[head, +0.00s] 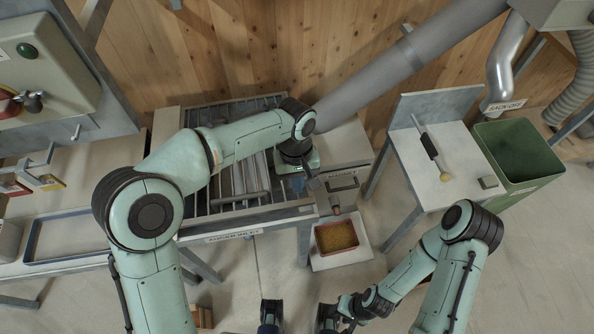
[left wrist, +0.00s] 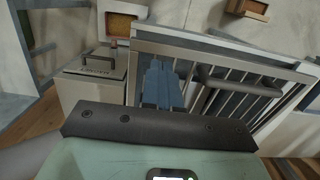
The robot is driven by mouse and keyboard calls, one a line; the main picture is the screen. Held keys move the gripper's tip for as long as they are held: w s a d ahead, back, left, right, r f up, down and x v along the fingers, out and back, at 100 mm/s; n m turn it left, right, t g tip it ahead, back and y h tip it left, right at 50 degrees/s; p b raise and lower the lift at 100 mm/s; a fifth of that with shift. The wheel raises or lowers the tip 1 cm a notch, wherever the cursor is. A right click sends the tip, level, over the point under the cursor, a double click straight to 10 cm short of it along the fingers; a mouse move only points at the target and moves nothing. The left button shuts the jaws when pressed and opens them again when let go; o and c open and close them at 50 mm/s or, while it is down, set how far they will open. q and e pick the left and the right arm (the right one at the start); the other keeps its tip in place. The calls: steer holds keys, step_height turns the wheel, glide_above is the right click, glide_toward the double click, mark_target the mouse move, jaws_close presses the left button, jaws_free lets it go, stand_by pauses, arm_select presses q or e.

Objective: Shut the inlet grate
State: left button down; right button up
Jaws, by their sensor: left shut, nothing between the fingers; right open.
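The barred inlet grate (head: 232,180) lies over the frame of the table marked as an inlet (head: 232,236), at the centre left of the head view. A grey bar handle (head: 238,199) runs across its near side; the handle also shows in the left wrist view (left wrist: 240,81). I cannot tell how far open the grate is. My left gripper (head: 305,188) is shut and empty over the right end of the inlet table. Its blue fingers (left wrist: 158,80) show beside the grate's frame; contact is unclear. My right gripper (head: 299,308) is open and empty at the bottom of the head view.
A tray of yellow-brown feed (head: 336,237) stands right of the inlet table. A side table (head: 438,170) carries a brush-like tool (head: 433,152). A green bin (head: 518,155) stands at the right, and a control box (head: 45,60) at the upper left.

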mark_target(298, 204)
arm_select(q)
steer(key=f, duration=0.6)
steer(key=shift+s+d+f, duration=0.1)
steer(key=shift+s+f, duration=0.1)
steer(key=shift+s, duration=0.15)
steer(key=f+b, duration=0.2)
steer(key=b, duration=0.1)
steer(key=f+t+b, duration=0.1)
steer(key=shift+s+f+b, duration=0.3)
steer(key=shift+f, duration=0.05)
steer(key=shift+r, duration=0.1)
